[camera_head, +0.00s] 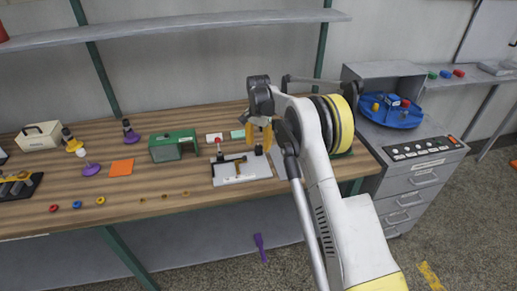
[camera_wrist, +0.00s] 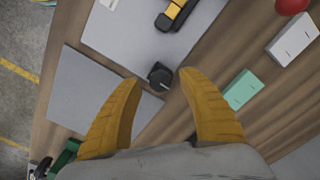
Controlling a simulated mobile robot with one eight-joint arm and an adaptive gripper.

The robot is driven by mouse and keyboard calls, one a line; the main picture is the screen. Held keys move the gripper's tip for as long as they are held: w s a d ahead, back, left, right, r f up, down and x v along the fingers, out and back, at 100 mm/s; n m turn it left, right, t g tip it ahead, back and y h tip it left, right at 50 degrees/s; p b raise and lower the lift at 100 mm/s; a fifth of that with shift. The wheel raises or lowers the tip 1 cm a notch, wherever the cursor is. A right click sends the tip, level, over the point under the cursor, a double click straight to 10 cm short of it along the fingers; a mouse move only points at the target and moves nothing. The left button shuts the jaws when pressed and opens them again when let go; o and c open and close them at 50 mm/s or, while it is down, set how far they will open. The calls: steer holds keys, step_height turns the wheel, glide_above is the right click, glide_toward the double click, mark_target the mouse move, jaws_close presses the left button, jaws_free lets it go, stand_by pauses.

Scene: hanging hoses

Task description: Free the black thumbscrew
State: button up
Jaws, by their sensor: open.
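The black thumbscrew (camera_wrist: 160,76) is a small dark knob at the edge of a light grey plate (camera_wrist: 130,42) in the wrist view. In the head view it is a small dark spot (camera_head: 258,150) at the back right of the white-and-black fixture (camera_head: 240,178) on the bench. A yellow-and-black part (camera_wrist: 175,13) lies on the same plate. My gripper (camera_head: 259,138) points down above the thumbscrew with its two yellow fingers apart and empty. In the wrist view the thumbscrew shows between and just beyond the fingertips, apart from both.
A mint block (camera_wrist: 243,90), a white block (camera_wrist: 292,38) and a red ball (camera_wrist: 291,4) are close by. A green box (camera_head: 174,147) stands left of the fixture. Small rings lie along the wooden bench's front edge. A shelf (camera_head: 190,26) runs above the bench.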

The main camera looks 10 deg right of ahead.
steer(key=shift+f, duration=0.35)
jaws_close()
